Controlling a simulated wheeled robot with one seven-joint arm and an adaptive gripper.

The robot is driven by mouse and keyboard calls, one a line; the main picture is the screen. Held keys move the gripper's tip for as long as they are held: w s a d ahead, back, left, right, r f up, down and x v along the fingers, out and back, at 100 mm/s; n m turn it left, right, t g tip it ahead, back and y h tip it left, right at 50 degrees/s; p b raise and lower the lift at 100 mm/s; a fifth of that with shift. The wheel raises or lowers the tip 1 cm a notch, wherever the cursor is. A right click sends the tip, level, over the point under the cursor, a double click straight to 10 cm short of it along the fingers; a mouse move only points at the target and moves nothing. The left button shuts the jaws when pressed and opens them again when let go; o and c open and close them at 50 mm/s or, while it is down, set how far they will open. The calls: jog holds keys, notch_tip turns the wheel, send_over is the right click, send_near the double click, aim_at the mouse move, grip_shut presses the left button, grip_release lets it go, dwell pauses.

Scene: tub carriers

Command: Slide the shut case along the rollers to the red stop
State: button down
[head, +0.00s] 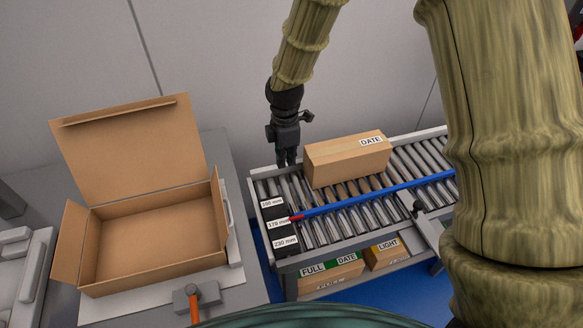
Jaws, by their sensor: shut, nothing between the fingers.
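The shut case (345,162) is a brown carton with a DATE label on top. It lies on the metal rollers (411,160) of the conveyor, near its far side. My gripper (287,161) points down at the left end of the rollers, just left of the case. Its fingers are together and empty, and a narrow gap shows between them and the case. A small red piece (296,217) sits at the left end of the blue rail (360,198); I cannot tell if it is the red stop. My arm hides the right part of the conveyor.
An open empty carton (150,240) with raised flaps stands on the grey table at left. Labelled blocks (285,241) sit at the conveyor's left end. Boxes (333,278) marked FULL, DATE and LIGHT are below it. Rollers right of the case look clear up to my arm.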

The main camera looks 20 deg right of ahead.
aim_at(299, 184)
notch_tip(299, 184, down, 10)
jog(key=shift+d+r+p, duration=0.1)
jog(key=shift+r+p, duration=0.1)
jog(key=shift+p, duration=1.05)
jog(key=d+p, duration=0.1)
jog(key=d, duration=0.2)
jog(key=shift+d+r, duration=0.1)
jog(key=shift+r, duration=0.05)
jog(key=shift+d+p, duration=0.35)
jog(key=shift+d, duration=0.05)
jog(key=shift+w, duration=0.1)
